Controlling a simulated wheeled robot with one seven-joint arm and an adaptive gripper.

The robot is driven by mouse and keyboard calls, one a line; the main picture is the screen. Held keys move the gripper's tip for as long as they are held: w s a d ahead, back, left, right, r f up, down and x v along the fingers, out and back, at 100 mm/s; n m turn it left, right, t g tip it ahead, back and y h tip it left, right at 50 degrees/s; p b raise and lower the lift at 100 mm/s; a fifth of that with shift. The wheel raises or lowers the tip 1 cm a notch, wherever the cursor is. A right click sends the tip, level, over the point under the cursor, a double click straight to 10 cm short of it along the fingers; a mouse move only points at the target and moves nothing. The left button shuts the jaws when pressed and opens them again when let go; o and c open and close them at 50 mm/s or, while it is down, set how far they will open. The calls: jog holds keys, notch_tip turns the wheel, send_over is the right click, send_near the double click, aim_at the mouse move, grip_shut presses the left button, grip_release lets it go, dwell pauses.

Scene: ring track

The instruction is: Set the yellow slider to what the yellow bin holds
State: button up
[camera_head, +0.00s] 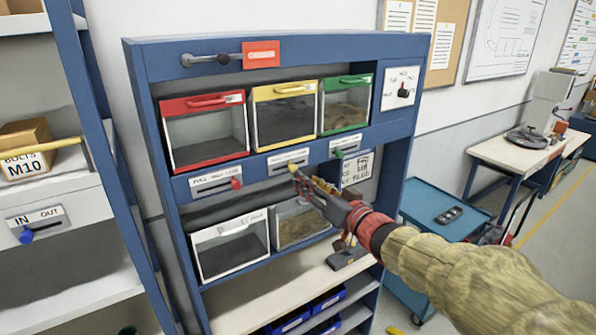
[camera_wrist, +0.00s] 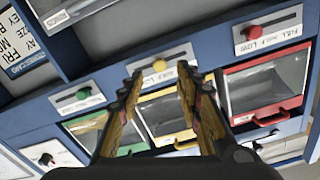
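The yellow bin (camera_head: 284,115) is in the middle of the upper row of a blue rack. Behind its clear front it looks dark, with no contents that I can make out. The yellow slider knob (camera_wrist: 159,65) sits near the middle of its slot, below that bin and under a white label partly covered by a finger. My gripper (camera_head: 296,172) reaches in front of this slider. In the wrist view, turned upside down, my fingers (camera_wrist: 159,76) are apart, with the knob showing between their tips. Whether they touch it is unclear.
A red bin (camera_head: 205,135) and a green bin (camera_head: 346,105) flank the yellow one, with a red knob (camera_head: 236,184) and a green knob (camera_head: 338,153) below. The green bin holds brownish material. White-framed bins (camera_head: 230,245) stand beneath. A blue cart (camera_head: 440,205) stands right.

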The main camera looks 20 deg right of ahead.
aim_at(294, 171)
jog(key=x, duration=0.7)
jog(key=shift+w, duration=0.1)
jog(key=shift+c, duration=0.5)
jog(key=c, duration=0.7)
grip_shut()
